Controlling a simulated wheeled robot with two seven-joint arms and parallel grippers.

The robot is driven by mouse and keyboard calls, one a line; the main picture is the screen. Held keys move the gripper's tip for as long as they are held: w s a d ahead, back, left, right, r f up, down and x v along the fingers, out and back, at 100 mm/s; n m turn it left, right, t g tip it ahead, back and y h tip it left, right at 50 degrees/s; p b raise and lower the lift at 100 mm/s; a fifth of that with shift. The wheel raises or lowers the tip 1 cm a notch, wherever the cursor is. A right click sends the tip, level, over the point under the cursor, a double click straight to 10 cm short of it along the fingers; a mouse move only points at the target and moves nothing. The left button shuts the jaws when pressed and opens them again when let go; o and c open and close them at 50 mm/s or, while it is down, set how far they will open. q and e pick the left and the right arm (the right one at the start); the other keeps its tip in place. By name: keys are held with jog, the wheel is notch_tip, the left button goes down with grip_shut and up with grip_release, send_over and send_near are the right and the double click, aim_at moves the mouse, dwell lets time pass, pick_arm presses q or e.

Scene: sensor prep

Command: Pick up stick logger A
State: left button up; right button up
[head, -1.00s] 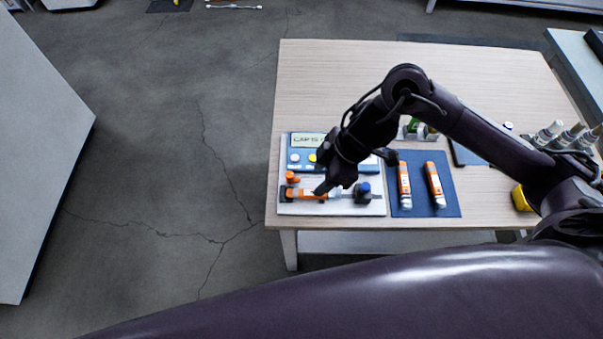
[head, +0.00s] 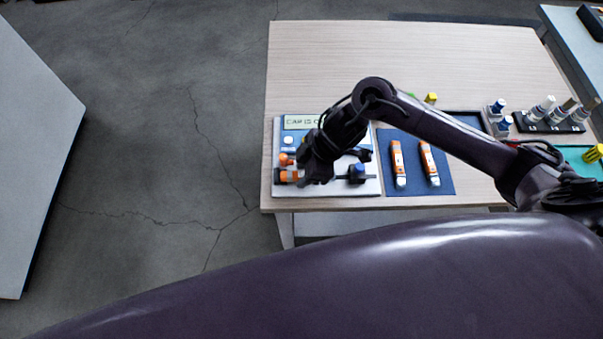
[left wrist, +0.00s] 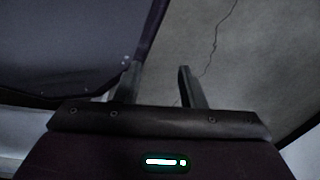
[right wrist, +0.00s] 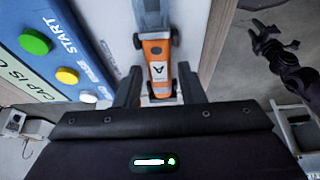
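Stick logger A (right wrist: 159,68), an orange and white stick with an "A" on its label, lies in dark holders on the white fixture. In the head view only its orange left end (head: 288,176) shows; my right gripper hides the rest. My right gripper (head: 318,178) is low over the fixture. In the right wrist view its fingers (right wrist: 159,76) stand apart, one on each side of the logger; I cannot tell whether they touch it. My left gripper (left wrist: 157,72) is open and empty, away from the table, with floor beyond it.
The fixture (head: 350,189) carries a blue knob, an orange knob and a blue panel with a display. Two more orange sticks (head: 398,163) (head: 429,163) lie on a blue mat (head: 414,184). A black rack of bottles (head: 548,124) stands right. The table's back left is clear.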

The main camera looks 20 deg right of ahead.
grip_shut()
